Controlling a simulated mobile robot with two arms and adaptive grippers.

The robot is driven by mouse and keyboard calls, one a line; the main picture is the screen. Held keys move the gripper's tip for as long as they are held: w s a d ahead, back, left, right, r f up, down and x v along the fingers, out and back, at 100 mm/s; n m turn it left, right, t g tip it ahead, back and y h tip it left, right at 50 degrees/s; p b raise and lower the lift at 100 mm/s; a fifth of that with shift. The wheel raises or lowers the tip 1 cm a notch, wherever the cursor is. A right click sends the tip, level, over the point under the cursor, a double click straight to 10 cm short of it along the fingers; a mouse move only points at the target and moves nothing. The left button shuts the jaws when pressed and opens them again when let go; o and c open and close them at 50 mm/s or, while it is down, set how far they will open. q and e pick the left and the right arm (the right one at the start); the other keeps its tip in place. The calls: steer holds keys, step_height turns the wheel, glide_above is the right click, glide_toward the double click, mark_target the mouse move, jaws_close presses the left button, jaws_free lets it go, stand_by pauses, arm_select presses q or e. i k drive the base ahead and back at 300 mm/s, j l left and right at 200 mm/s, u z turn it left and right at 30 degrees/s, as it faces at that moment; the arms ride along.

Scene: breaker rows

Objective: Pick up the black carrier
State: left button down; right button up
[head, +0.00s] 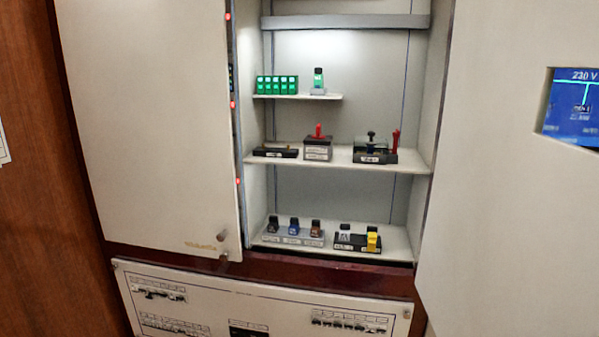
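Several black holders show in the head view, and I cannot tell which one is the black carrier. One black holder (352,246) with a yellow block (373,240) and a small grey and dark piece stands at the right of the bottom shelf. A flat black holder (275,153) lies at the left of the middle shelf. Another black holder (376,158) with dark and red-handled pieces stands at the right of the middle shelf. Their labels are too small to read. Neither of my grippers is in view.
An open cabinet holds a middle shelf (340,166) and a bottom shelf (284,249). A grey box (318,149) with a red knob stands between the middle-shelf holders. A grey rack (294,238) sits bottom left. Green pieces (277,85) sit on top. Doors flank the opening.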

mark_target(272, 226)
steer(key=k+l, duration=0.1)
steer(key=l, duration=0.85)
steer(key=k+l, duration=0.15)
steer(key=l, duration=0.8)
steer(key=u, duration=1.05)
steer(key=i+u, duration=0.1)
steer(key=u, duration=0.9)
steer(key=i+u, duration=0.1)
steer(key=u, duration=1.45)
steer(key=l+u, duration=0.1)
steer(key=u, duration=0.45)
steer(key=i+l+u, duration=0.1)
steer(key=l+u, duration=0.25)
steer(key=i+l+u, duration=0.1)
steer(key=l+u, duration=0.25)
steer(key=l, duration=1.6)
steer(key=l+z, duration=0.4)
steer(key=l, duration=0.4)
steer(key=i, duration=0.05)
